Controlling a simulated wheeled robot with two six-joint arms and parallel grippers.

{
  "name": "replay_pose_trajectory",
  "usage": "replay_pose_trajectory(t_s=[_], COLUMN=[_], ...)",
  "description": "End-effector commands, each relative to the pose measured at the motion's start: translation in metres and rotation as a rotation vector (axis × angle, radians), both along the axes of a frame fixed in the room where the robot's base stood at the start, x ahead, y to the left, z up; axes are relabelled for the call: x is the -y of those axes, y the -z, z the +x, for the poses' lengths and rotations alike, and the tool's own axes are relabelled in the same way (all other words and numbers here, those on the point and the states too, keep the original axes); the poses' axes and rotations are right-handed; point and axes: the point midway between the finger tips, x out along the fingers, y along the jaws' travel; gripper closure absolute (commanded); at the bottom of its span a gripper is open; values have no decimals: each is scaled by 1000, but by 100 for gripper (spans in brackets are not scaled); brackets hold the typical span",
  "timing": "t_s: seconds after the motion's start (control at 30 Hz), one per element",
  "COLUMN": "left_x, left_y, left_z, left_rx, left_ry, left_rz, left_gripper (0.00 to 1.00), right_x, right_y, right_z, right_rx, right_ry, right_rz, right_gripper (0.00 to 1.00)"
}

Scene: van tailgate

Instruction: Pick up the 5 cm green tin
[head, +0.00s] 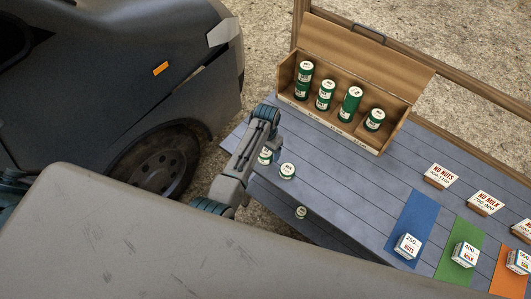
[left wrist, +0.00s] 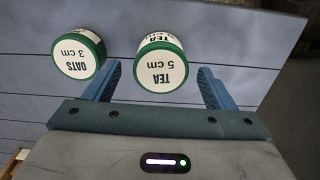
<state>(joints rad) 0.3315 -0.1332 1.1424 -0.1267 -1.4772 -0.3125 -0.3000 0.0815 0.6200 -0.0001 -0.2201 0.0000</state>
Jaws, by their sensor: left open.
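The green tin labelled "TEA 5 cm" (left wrist: 162,70) stands upright on the grey plank surface in the left wrist view, its white lid facing me. My left gripper (left wrist: 160,74) is open, with one blue finger on each side of the tin's near part and gaps between. In the head view a green tin, seemingly this one (head: 265,157), shows beside my left gripper (head: 264,138), partly hidden by it; the fingers are hard to make out there. A green tin labelled "OATS 3 cm" (left wrist: 78,54) stands just left of the left finger. My right gripper is out of view.
A wooden box (head: 340,127) holds several green tins. White blocks stand on blue (head: 411,222), green and orange mats. The dark van (head: 120,80) is left. Mid-table is clear.

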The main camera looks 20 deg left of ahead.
Motion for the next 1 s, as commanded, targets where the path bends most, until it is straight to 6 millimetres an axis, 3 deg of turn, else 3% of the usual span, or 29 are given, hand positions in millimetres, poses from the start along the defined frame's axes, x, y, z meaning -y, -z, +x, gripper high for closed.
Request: replay_pose_trajectory(t_s=[0.2, 0.5, 0.77, 1.0], left_x=[-1, 0, 0, 0], left_y=[21, 25, 25, 24], left_z=[0, 0, 0, 0], left_rx=[-1, 0, 0, 0], left_ry=[-1, -1, -1, -1], left_rz=[0, 0, 0, 0], left_gripper=[23, 23, 73, 73], right_x=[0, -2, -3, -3], right_y=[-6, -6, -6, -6], right_z=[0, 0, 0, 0], right_rx=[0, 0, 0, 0], right_ry=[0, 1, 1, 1], right_rz=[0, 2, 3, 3], right_gripper=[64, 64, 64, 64])
